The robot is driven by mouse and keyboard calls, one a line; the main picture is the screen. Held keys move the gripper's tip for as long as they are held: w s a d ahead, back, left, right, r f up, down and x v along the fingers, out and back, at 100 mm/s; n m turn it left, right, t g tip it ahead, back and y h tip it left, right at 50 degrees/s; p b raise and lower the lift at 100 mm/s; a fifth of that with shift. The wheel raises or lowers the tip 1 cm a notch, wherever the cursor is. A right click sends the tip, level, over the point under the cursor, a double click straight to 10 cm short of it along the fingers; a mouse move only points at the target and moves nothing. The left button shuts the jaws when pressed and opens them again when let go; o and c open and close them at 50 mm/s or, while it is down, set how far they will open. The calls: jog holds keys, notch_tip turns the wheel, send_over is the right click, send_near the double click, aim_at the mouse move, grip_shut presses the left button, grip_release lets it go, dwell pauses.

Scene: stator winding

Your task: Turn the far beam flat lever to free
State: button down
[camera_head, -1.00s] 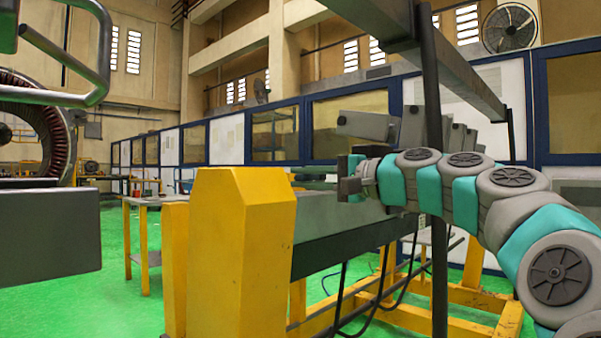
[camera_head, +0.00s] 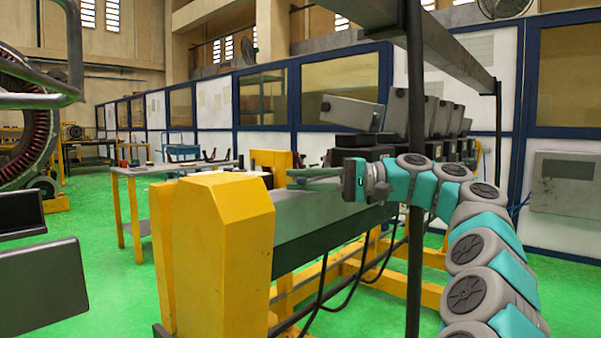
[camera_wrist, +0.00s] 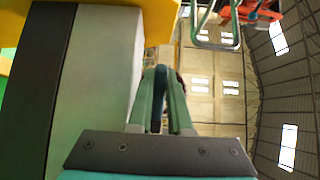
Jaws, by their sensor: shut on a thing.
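My gripper (camera_head: 292,178) reaches left over the long grey-green beam (camera_head: 318,222) in the head view, with its green fingers level and close together. The wrist view shows the two fingers (camera_wrist: 160,72) converging on a thin dark piece (camera_wrist: 157,100), which looks like the flat lever. It is mostly hidden between them, so I cannot tell its angle. The lever cannot be made out in the head view. In the wrist view, a pale surface with a dark edge (camera_wrist: 56,85) stands just left of the fingers.
A yellow end block (camera_head: 222,235) stands at the beam's near end. A dark vertical post (camera_head: 415,215) and an overhead rail (camera_head: 445,50) are close to my arm. A work table (camera_head: 150,170) stands behind left.

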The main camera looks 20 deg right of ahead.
jog(key=shift+d+f+n+g, duration=0.1)
jog(key=shift+n+g, duration=0.2)
jog(key=shift+g, duration=0.2)
jog(key=c, duration=1.1)
grip_release()
jog(key=shift+d+r, duration=0.1)
jog(key=shift+r, duration=1.35)
jog(key=shift+o, duration=0.5)
jog(key=shift+r, duration=0.25)
jog(key=shift+o, duration=0.9)
jog(key=shift+s+r, duration=0.1)
jog(key=shift+r, duration=0.1)
jog(key=s+b, duration=0.1)
jog(key=s, duration=0.4)
jog(key=s+b, duration=0.1)
jog(key=s, duration=0.4)
jog(key=s+a+r+b, duration=0.1)
jog(key=s, duration=0.4)
jog(key=shift+s+r, duration=0.1)
jog(key=shift+s, duration=0.25)
jog(key=c, duration=0.3)
